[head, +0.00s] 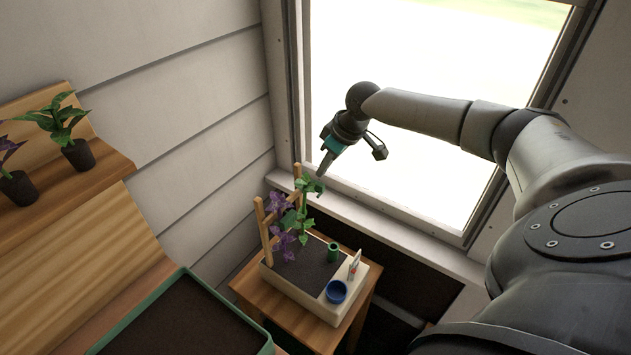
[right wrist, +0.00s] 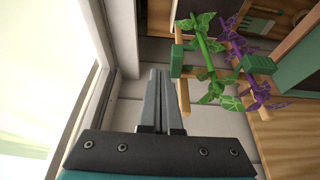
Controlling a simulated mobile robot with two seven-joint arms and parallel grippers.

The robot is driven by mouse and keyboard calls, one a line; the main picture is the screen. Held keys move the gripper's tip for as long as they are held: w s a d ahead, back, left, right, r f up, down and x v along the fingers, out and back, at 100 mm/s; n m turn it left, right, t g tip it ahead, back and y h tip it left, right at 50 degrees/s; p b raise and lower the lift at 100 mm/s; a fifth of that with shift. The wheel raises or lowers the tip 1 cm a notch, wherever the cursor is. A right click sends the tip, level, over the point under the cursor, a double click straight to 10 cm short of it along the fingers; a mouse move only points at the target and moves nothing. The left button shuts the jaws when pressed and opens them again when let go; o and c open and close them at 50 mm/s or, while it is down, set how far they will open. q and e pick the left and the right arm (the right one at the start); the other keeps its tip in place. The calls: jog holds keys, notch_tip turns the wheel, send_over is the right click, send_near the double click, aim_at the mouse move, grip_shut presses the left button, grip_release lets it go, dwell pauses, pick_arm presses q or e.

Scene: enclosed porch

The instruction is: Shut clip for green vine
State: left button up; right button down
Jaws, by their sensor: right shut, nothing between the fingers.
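The green vine (head: 293,219) climbs a wooden trellis (head: 262,228) in a planter box. It also shows in the right wrist view (right wrist: 207,45). There, a green block (right wrist: 177,60) that looks like a clip sits by the vine at the trellis's near end, and a similar green block (right wrist: 258,65) sits farther right. I cannot tell whether either is open or shut. My right gripper (head: 322,172) is shut and empty, just right of the trellis top. In the right wrist view its fingers (right wrist: 158,75) are together, left of the nearer green block and apart from it. My left gripper is not in view.
A purple vine (head: 281,238) grows on the same trellis. A window frame (head: 302,90) is close behind. A green-rimmed tray (head: 127,326) lies front left.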

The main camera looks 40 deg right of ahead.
aim_at(314, 188)
jog(key=shift+f, duration=0.15)
dwell(0.4)
notch_tip(314, 188, down, 3)
jog(key=shift+f+b, duration=0.1)
jog(key=shift+b, duration=0.35)
dwell(0.3)
jog(key=shift+s, duration=0.1)
jog(key=shift+s+a+p, duration=0.1)
jog(key=shift+s+p, duration=0.4)
jog(key=shift+p, duration=0.35)
